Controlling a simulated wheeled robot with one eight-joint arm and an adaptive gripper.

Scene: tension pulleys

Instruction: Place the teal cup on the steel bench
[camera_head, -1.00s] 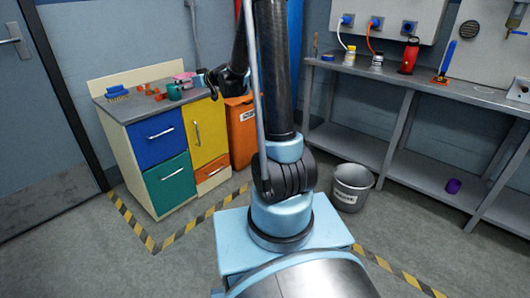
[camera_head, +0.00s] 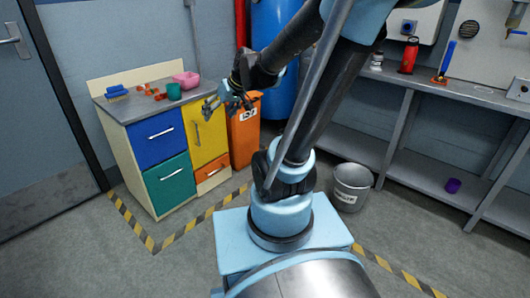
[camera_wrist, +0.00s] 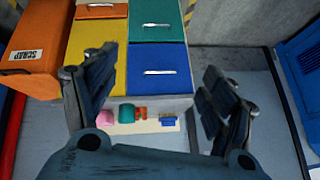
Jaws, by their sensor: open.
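A pink bowl (camera_head: 186,79) stands just behind the cup. Orange pieces (camera_head: 150,91) and a blue brush (camera_head: 117,91) lie left of it. A red bottle (camera_head: 408,55) stands on the bench. An orange bin (camera_head: 243,133) and a grey bucket (camera_head: 352,186) stand on the floor.

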